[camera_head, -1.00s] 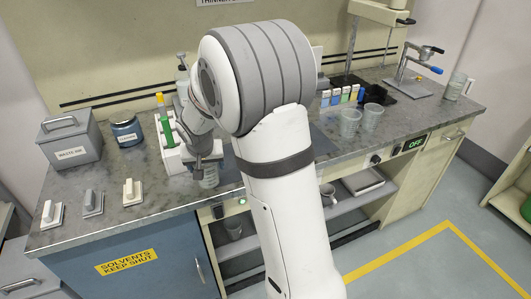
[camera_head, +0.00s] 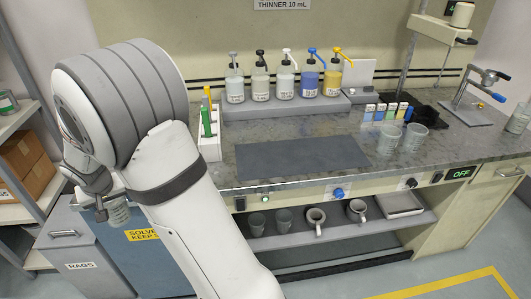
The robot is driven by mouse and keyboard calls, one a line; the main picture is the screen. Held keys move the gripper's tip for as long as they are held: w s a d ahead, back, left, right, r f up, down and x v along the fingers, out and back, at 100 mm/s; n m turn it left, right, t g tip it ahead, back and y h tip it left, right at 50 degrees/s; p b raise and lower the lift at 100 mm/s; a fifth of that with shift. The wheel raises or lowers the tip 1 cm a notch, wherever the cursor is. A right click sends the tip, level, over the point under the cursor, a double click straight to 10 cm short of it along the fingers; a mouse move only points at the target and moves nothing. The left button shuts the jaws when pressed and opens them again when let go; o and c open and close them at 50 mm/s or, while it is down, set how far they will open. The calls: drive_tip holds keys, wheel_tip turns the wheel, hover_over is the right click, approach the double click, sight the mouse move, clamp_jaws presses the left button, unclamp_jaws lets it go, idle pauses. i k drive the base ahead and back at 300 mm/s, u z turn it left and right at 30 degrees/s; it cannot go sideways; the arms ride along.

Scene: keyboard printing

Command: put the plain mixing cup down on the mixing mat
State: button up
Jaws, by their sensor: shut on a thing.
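My gripper (camera_head: 101,203) is at the left of the view, out in front of the counter's left part. It is shut on a clear, plain cup (camera_head: 117,214), which looks roughly upright; my arm partly covers it. The mixing mat (camera_head: 300,156) is the flat dark grey rectangle on the counter, bare and well to the right of my gripper. Its left end is near my arm.
Pump bottles (camera_head: 284,76) stand on a grey riser (camera_head: 282,106) behind the mat. Two clear cups (camera_head: 401,138) stand to its right. A white rack (camera_head: 209,145) with a green item is at its left. Mugs (camera_head: 316,217) sit on the shelf below.

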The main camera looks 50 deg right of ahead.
sight(330, 152)
drive_tip(key=z, duration=0.4)
drive_tip(key=i, duration=0.1)
drive_tip(key=u, duration=1.75)
drive_tip(key=k, duration=2)
drive_tip(key=z, duration=1.95)
drive_tip(key=i, duration=1.05)
drive_tip(key=z, duration=0.1)
